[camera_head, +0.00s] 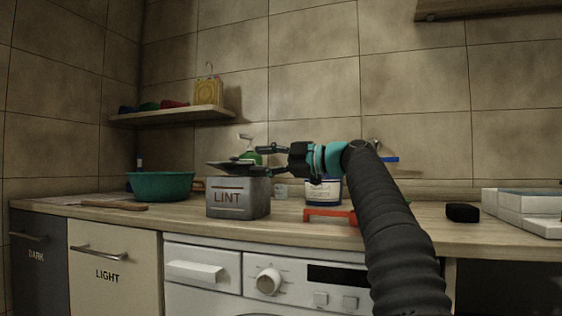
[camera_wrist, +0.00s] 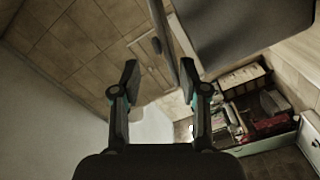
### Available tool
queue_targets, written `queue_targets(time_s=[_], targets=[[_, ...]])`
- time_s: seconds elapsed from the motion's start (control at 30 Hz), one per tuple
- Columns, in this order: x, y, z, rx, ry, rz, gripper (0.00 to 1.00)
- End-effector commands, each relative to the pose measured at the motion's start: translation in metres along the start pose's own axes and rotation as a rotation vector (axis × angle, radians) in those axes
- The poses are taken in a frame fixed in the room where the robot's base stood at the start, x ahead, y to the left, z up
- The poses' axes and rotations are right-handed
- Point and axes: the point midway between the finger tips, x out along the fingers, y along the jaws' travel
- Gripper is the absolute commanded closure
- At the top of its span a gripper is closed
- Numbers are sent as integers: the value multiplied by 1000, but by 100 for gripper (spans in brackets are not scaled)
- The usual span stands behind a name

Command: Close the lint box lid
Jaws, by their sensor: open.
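The lint box (camera_head: 226,202) is a grey box marked LINT standing on the counter. Its dark lid (camera_head: 222,164) is raised, with a gap between it and the box at the left side. My gripper (camera_head: 268,160) reaches in from the right, with its fingers apart around the height of the lid's right end; whether they touch the lid I cannot tell. In the wrist view my gripper (camera_wrist: 158,78) is open, with a thin dark slab, seemingly the lid, near the right finger. A large grey face, seemingly the box, fills the upper right.
A teal basin (camera_head: 160,186) stands left of the box. A green bottle (camera_head: 250,155) and a white-blue tub (camera_head: 324,192) stand behind. A red bracket-like item (camera_head: 330,214) lies at the counter front. A black block (camera_head: 463,213) sits to the right.

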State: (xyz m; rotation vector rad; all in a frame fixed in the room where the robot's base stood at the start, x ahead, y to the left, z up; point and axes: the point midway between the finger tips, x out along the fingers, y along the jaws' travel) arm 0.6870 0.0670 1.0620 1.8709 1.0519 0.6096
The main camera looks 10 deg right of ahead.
Motion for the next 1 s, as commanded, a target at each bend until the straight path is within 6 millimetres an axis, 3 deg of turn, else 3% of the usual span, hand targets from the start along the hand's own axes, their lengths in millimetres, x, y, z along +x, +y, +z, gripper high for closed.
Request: queue_targets(time_s=[0.1, 0.33, 1.0], targets=[[-23, 0, 1, 1, -2, 1, 56], [-46, 0, 1, 1, -1, 0, 56], [-51, 0, 1, 1, -1, 0, 56]])
